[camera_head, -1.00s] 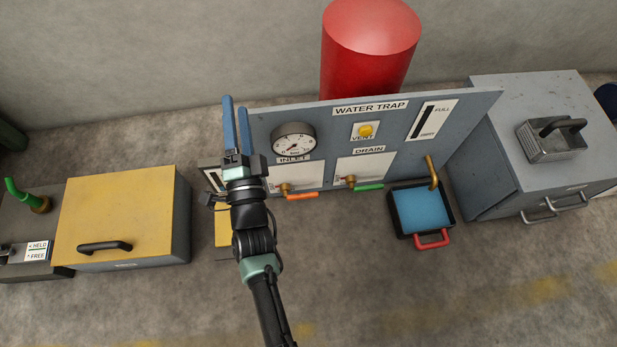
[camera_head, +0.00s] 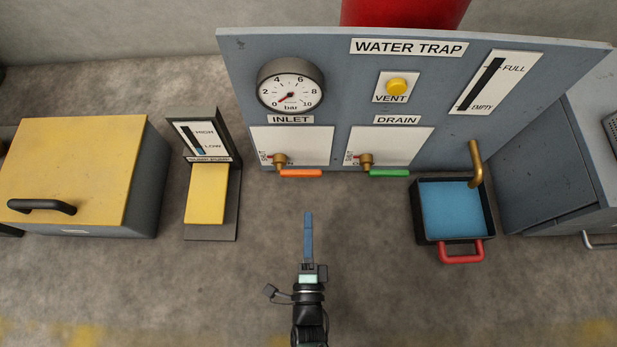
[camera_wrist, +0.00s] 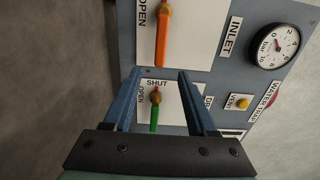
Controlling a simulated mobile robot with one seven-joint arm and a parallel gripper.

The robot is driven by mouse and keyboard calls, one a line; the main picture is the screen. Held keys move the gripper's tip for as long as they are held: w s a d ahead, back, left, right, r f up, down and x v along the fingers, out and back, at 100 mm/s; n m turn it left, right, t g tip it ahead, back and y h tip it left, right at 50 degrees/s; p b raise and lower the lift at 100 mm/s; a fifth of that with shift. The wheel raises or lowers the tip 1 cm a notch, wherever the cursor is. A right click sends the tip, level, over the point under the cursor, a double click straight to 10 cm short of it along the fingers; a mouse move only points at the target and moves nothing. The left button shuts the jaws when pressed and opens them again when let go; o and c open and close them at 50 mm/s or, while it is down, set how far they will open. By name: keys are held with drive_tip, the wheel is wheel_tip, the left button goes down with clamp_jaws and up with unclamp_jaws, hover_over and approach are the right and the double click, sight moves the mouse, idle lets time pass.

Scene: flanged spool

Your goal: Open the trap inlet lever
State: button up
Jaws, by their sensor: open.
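The inlet lever (camera_head: 301,173) is an orange handle on a brass valve (camera_head: 279,160) under the INLET label, and lies horizontally, pointing right. In the wrist view the orange lever (camera_wrist: 162,40) shows at the top, beyond the fingertips. My gripper (camera_head: 308,214) is open and empty, in front of the panel and below the lever in the picture, apart from it. Its two blue fingers overlap edge-on there. In the wrist view the gripper (camera_wrist: 160,72) has its fingers spread, with the green drain lever (camera_wrist: 154,118) showing between them in the background.
The drain lever (camera_head: 389,173) is close right of the inlet lever. The gauge (camera_head: 290,88) needle is near 0. A tray of blue water (camera_head: 484,239) stands at right, a yellow pedal pump (camera_head: 205,193) at left. Floor around my gripper looks clear.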

sight(308, 176)
drive_tip(key=w+b, duration=0.5)
drive_tip(key=w, duration=0.5)
drive_tip(key=shift+w+a+f, duration=0.1)
drive_tip(key=shift+w, duration=0.75)
clamp_jaws()
idle(0.4)
